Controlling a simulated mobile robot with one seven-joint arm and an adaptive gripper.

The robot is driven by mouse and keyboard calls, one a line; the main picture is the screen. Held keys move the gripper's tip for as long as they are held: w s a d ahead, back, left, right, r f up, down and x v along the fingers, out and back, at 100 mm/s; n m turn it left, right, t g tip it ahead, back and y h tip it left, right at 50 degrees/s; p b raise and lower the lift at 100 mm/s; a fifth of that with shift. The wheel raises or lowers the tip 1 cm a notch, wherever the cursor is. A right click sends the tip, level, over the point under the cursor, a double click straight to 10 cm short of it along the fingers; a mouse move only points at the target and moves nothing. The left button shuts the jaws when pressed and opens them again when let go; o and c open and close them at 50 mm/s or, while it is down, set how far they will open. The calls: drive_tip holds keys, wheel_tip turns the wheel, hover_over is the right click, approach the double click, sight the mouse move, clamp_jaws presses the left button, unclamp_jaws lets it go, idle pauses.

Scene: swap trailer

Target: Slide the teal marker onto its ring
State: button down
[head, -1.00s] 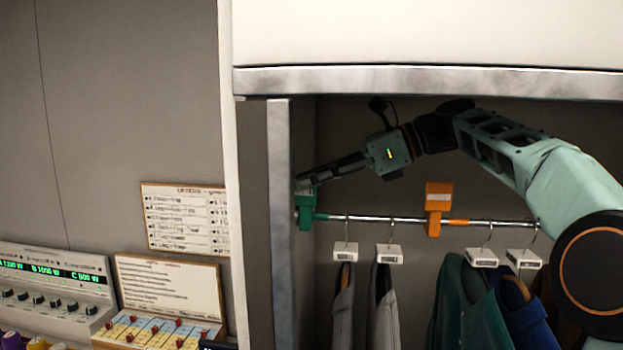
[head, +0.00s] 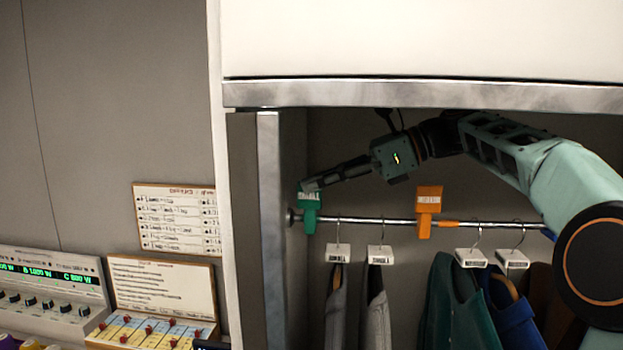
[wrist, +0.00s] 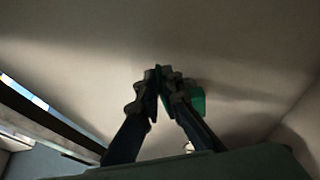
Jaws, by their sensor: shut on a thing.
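The teal marker (head: 309,214) hangs on the rail near its left end, in the head view. Its teal ring does not show; the rail is bare just right of the marker, and the marker may cover the ring. My gripper (head: 307,186) reaches in from the right and is shut on the marker's top. In the wrist view my gripper's fingertips (wrist: 160,78) are close together, with a bit of the teal marker (wrist: 198,102) showing beside them. The exact grip is hard to see.
The metal rail (head: 375,221) crosses the closet. An orange marker (head: 428,213) hangs on it, with an orange ring (head: 449,224) just to its right. Several hangers with white tags (head: 380,255) and clothes hang below. A metal post (head: 270,230) bounds the left side.

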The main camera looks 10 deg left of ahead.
drive_tip(key=c, duration=2.1)
unclamp_jaws()
drive_tip(key=d, duration=1.3)
drive_tip(key=shift+w+r, duration=0.3)
drive_tip(key=shift+w, duration=0.05)
